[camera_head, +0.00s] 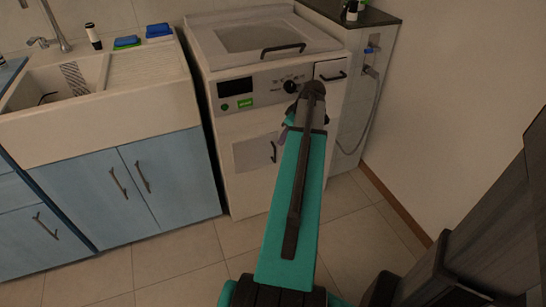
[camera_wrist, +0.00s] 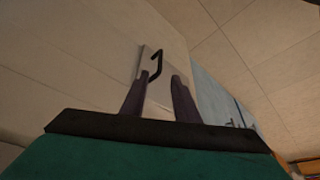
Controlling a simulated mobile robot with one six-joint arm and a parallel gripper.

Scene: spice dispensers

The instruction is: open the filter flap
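The filter flap (camera_head: 252,153) is a pale square panel low on the front of the white washing machine (camera_head: 236,190). It looks flush with the front, with a dark vertical handle (camera_head: 273,152) at its right side. In the wrist view the flap (camera_wrist: 161,92) and its dark handle (camera_wrist: 157,64) show ahead, between and beyond the fingertips. My gripper (camera_wrist: 160,76) is open, with two dark fingers apart and nothing between them. It appears short of the handle, not touching it. In the head view my arm hides most of the gripper.
A drawer (camera_head: 331,72) with a dark handle and a control panel with a knob sit above the flap. Blue cabinets (camera_head: 125,190) with a sink stand to the left. A hose (camera_head: 368,120) hangs at the right. The tiled floor (camera_head: 180,265) in front is clear.

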